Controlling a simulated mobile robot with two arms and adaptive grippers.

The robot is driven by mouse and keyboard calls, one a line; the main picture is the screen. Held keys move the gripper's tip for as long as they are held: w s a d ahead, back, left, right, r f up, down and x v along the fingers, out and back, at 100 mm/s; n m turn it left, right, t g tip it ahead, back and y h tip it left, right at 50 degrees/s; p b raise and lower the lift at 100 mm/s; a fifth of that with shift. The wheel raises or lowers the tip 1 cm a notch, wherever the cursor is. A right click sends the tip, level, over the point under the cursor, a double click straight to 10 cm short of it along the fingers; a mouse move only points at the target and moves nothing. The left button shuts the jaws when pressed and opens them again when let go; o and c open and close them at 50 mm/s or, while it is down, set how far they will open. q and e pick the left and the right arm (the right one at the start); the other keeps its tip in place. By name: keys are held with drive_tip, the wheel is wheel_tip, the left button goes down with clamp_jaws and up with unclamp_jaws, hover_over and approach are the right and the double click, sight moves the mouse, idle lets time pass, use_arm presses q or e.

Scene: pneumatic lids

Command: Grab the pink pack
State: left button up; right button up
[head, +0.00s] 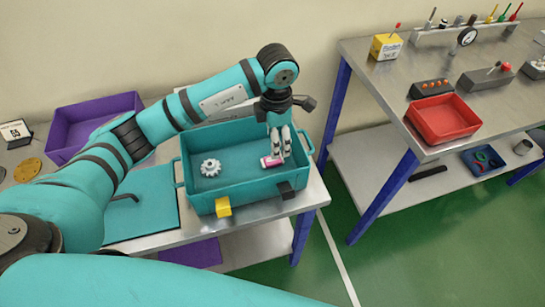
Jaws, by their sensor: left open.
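The pink pack (269,162) is a small pink and white item lying on the floor of the teal crate (237,197), toward its right side. My left gripper (281,156) points down into the crate, with its pale fingers open right beside the pack's right end. I cannot tell whether a finger touches the pack. Part of the pack's right end may be hidden by the fingers. My right gripper is not in view.
A white gear (210,168) lies in the crate's left part. A purple bin (62,123) stands behind my left arm. A separate bench at right holds a red tray (442,119).

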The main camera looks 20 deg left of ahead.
sight(272, 161)
use_arm(q)
wheel_tip(272, 161, down, 3)
drive_tip(key=shift+w, duration=0.15)
drive_tip(key=shift+f+p, duration=0.35)
drive_tip(key=shift+f, duration=0.5)
drive_tip(key=f, duration=0.1)
drive_tip(key=f+p, duration=0.1)
drive_tip(key=f, duration=0.1)
drive_tip(key=shift+w+a+f+p, duration=0.15)
drive_tip(key=shift+w+f+p, duration=0.15)
drive_tip(key=shift+w, duration=0.05)
drive_tip(key=shift+f, duration=0.45)
drive_tip(key=c, duration=0.9)
drive_tip(key=shift+c, duration=0.6)
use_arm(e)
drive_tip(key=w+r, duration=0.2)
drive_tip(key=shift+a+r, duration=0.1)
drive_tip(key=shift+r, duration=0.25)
use_arm(q)
drive_tip(key=shift+r, duration=0.1)
